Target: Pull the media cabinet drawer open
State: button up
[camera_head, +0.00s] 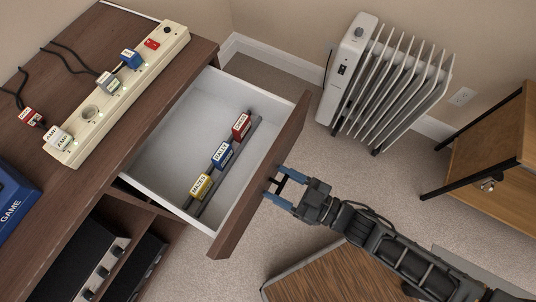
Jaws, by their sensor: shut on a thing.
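The media cabinet (176,88) is dark brown wood and fills the left of the view. Its drawer (232,98) is pulled well out, with a white interior and a brown front panel (262,190). Inside lie a grey bar and red, blue and yellow labelled blocks (222,154). My gripper (276,184) is at the outer face of the drawer front, near its middle. It is shut on the drawer's handle, which is mostly hidden by the fingers and the panel.
A white power strip (125,92) with plugs and a blue game box (14,208) sit on the cabinet top. A white oil radiator (385,85) stands by the back wall. A wooden cabinet (490,150) is at right, and a brown wooden surface (325,272) lies below my arm. Carpet shows between them.

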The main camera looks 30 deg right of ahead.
jog(key=shift+s+d, duration=0.2)
jog(key=shift+s, duration=0.05)
jog(key=o, duration=1.5)
jog(key=shift+b+v, duration=0.45)
jog(key=shift+v, duration=3.45)
